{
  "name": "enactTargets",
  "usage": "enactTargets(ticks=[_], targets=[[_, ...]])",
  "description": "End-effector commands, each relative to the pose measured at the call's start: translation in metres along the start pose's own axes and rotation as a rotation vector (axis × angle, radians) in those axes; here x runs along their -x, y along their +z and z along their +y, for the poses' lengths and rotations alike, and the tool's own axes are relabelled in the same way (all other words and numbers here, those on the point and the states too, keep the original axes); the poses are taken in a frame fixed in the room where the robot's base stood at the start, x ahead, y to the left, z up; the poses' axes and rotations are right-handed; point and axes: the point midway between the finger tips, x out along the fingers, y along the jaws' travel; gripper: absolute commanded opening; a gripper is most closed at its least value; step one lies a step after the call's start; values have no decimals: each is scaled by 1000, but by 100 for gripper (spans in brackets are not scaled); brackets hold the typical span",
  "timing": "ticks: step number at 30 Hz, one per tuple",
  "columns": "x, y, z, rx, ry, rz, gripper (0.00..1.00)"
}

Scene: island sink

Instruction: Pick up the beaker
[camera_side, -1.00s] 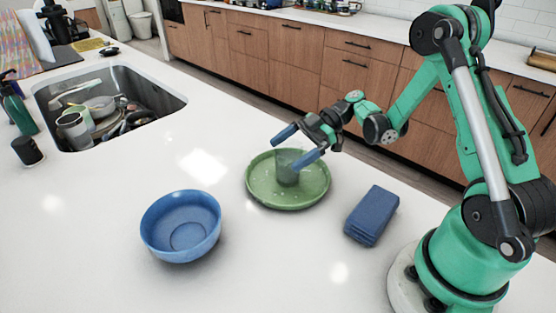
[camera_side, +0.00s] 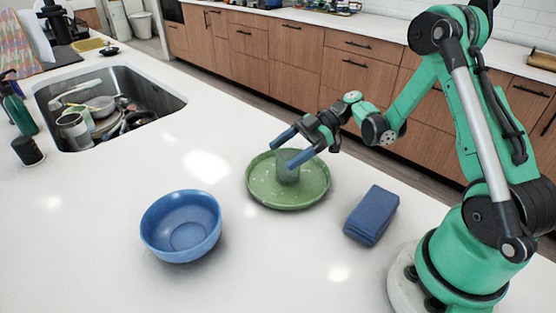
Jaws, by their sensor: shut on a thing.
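The beaker (camera_side: 288,174) is a small clear cup that looks greenish against the plate. It stands upright on the green plate (camera_side: 262,190), a little toward the back of its middle. My gripper (camera_side: 290,148) comes in from the upper right, with its two blue fingers at the beaker's rim. The fingers are shut on the beaker, one on the far left side and one on the near right side. The near finger hides part of the rim. I cannot see a gap between the beaker and the plate.
A blue bowl (camera_side: 180,240) stands to the left front of the plate. A folded blue cloth (camera_side: 371,215) lies to its right. A sink (camera_side: 165,105) full of dishes is at the far left, with a dark jar (camera_side: 27,151) beside it. The counter between is clear.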

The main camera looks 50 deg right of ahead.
Motion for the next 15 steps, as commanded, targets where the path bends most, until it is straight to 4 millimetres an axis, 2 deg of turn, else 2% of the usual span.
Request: enactTargets(ticks=[8,15], targets=[[5,-13,0,0,0,0,22],[15,-36,0,0,0,0,22]])
